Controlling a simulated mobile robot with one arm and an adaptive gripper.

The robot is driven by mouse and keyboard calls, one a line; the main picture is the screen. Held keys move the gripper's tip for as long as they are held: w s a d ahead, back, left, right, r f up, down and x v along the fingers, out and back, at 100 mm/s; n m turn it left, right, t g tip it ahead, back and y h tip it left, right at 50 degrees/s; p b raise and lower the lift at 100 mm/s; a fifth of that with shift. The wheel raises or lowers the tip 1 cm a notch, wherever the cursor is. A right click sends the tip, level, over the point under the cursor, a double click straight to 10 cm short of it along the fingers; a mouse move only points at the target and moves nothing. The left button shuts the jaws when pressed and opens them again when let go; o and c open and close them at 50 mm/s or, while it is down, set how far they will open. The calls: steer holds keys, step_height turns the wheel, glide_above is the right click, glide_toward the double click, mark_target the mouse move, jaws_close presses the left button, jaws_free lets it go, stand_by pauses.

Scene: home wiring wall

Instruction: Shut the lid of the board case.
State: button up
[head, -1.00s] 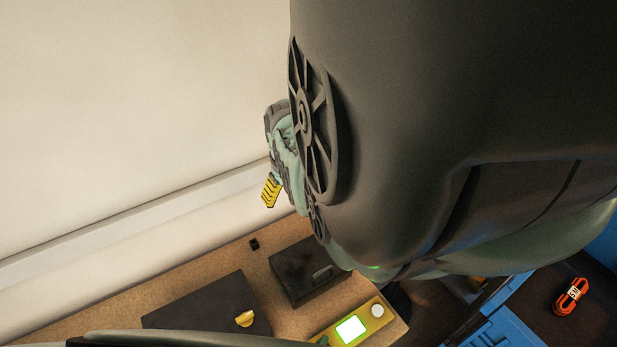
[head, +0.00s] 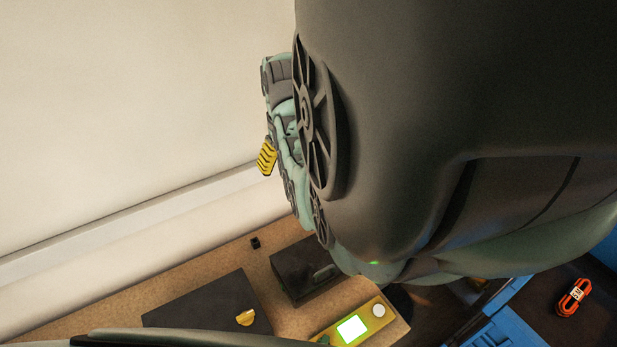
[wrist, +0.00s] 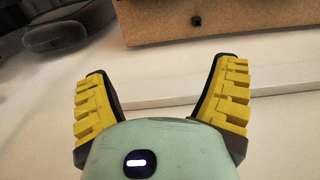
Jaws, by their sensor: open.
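A dark box (head: 298,262) with a small grey handle sits on the brown board, left of the yellow unit with the lit green screen; it looks like the board case. My arm hides part of its right side, and I cannot tell how its lid stands. In the head view one yellow finger of my gripper (head: 267,158) shows in front of the pale wall, above the box in the picture and apart from it. In the wrist view my gripper (wrist: 157,66) is open, with nothing between its two yellow fingers.
The brown board (head: 215,262) also carries a dark flat panel (head: 200,310) with a yellow knob, a small black block (head: 255,243) and the yellow screen unit (head: 383,325). A blue case (head: 500,325) and an orange cable bundle (head: 573,297) are at lower right.

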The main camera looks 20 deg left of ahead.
steer(key=shift+w+d+r+p, duration=0.1)
steer(key=shift+d+r+p, duration=0.1)
steer(key=shift+r+p, duration=0.4)
steer(key=shift+r, duration=0.1)
